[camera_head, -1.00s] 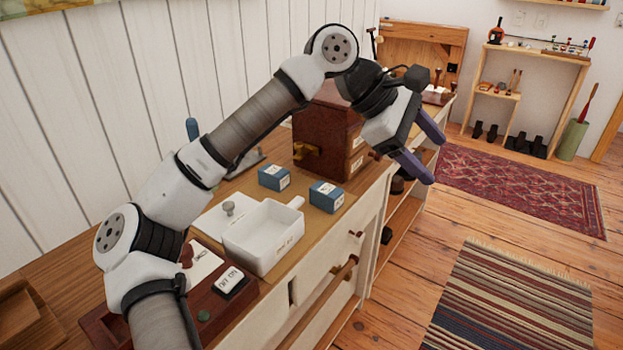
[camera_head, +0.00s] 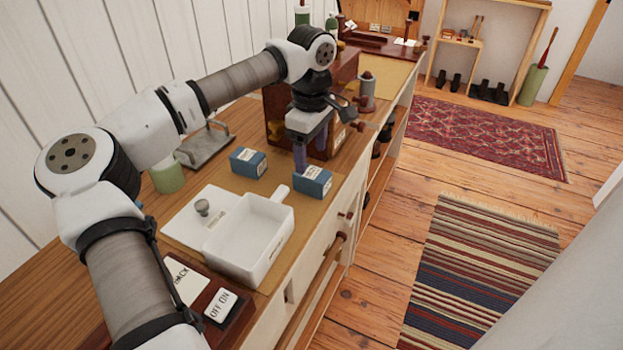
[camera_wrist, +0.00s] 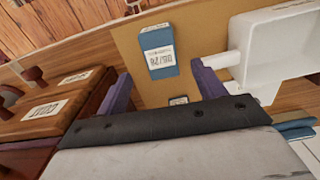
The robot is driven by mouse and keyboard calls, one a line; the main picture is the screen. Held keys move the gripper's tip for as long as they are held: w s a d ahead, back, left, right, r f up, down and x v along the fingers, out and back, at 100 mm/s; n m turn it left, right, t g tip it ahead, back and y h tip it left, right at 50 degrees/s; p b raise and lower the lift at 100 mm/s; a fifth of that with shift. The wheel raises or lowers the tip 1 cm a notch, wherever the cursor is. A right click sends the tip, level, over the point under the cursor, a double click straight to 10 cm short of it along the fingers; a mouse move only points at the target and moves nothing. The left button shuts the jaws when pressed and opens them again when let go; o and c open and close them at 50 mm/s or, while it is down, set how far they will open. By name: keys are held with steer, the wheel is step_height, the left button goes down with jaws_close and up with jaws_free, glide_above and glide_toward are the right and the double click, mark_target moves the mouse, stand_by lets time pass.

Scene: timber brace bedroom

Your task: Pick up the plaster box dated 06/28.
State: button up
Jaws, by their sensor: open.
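Two blue boxes with white labels stand on the tan board. The right one (camera_head: 313,182) is nearer the counter's front edge; in the wrist view this blue box (camera_wrist: 159,52) has a date that appears to read 06/28. In the wrist view my gripper (camera_wrist: 162,80) has the right box ahead, between the finger lines.
A white handled tray (camera_head: 270,242) stands close to the right box, its handle toward it. A white lid (camera_head: 183,222) with a knob lies beside it. A brown wooden cabinet (camera_head: 277,108) stands behind my gripper. The counter's front edge is near the right box.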

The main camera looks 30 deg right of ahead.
mark_target(312, 172)
steer(key=shift+s+f+p, duration=0.2)
steer(key=shift+f+p, duration=0.3)
steer(key=shift+f, duration=2.8)
steer(key=c, duration=1.1)
steer(key=shift+r, duration=0.15)
